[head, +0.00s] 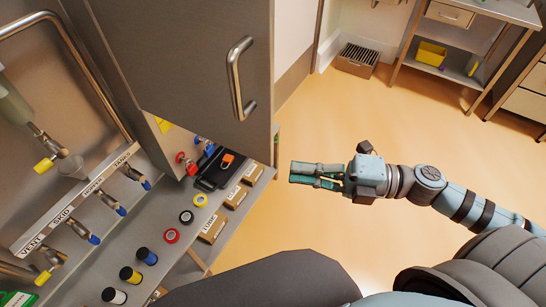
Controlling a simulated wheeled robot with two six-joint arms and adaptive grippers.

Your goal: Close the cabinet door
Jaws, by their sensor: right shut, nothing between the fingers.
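The cabinet door (190,62) is a grey metal panel at the upper left, swung open so that it stands out over the bench. Its bent metal handle (235,78) is on the face toward me, near the right edge. My right gripper (294,173) is shut and empty. It points left and appears in the open space to the right of the door's lower edge, apart from the handle. My left gripper is not in view. The cabinet's inside is mostly hidden behind the door.
The bench (185,262) below the door holds several coloured rolls, small bottles, brown boxes (213,228) and a black case with an orange padlock (227,159). A labelled valve rail (75,200) is at left. A shelf cart (455,60) stands at the back right. The floor (340,120) between is clear.

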